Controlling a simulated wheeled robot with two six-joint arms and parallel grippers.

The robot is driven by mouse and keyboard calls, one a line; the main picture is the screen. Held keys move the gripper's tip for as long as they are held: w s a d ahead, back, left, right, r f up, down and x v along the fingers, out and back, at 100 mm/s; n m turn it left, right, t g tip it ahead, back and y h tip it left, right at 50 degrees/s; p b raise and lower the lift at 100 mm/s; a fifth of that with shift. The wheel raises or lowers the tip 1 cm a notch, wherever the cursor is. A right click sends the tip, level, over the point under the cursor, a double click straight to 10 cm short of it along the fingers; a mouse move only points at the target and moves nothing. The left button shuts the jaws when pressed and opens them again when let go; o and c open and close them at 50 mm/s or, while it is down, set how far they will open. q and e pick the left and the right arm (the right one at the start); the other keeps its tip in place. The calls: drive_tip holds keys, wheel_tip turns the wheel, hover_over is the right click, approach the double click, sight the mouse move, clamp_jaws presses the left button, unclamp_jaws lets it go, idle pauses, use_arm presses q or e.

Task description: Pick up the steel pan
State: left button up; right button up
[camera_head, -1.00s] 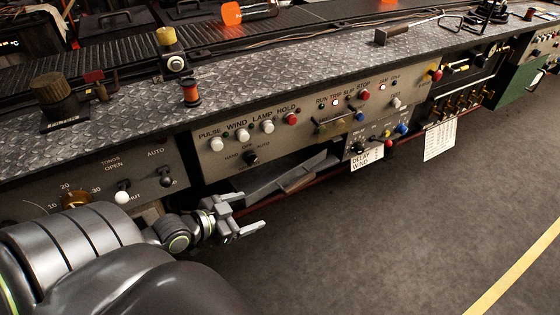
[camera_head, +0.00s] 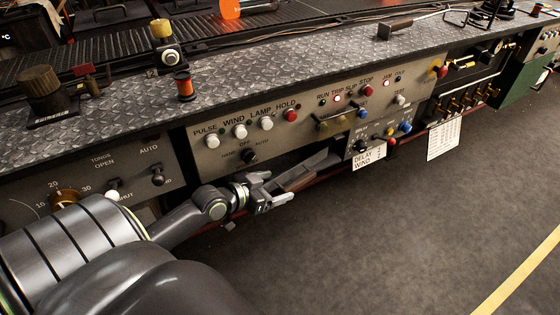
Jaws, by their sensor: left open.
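A slanted grey metal piece (camera_head: 322,161), which looks like the steel pan, sits in the gap under the front control panel. Its left part is hidden behind my gripper, and its full shape cannot be made out. A brownish strip shows along its lower side. My left gripper (camera_head: 284,191) is open, just in front of and below the panel. Its fingertips point right and overlap the lower left of the grey piece in the picture; I cannot tell whether they touch it. My right gripper is not in view.
The control panel (camera_head: 222,158) with knobs and buttons overhangs just above my gripper. A dark red rail (camera_head: 334,171) runs below it. White tags (camera_head: 366,160) and a paper sheet (camera_head: 443,140) hang further right. The grey floor (camera_head: 400,240) in front is clear.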

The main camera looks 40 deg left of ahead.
sight(290, 176)
use_arm(q)
drive_tip(key=w, duration=0.2)
drive_tip(key=w+d, duration=0.1)
drive_tip(key=w, duration=0.2)
drive_tip(key=shift+f+b, duration=0.1)
drive_tip(key=shift+b, duration=0.2)
drive_tip(key=shift+w+d+f, duration=0.15)
drive_tip(key=shift+w, duration=0.15)
drive_tip(key=c, duration=1.4)
drive_tip(key=shift+c, duration=0.8)
drive_tip(key=shift+r, duration=0.3)
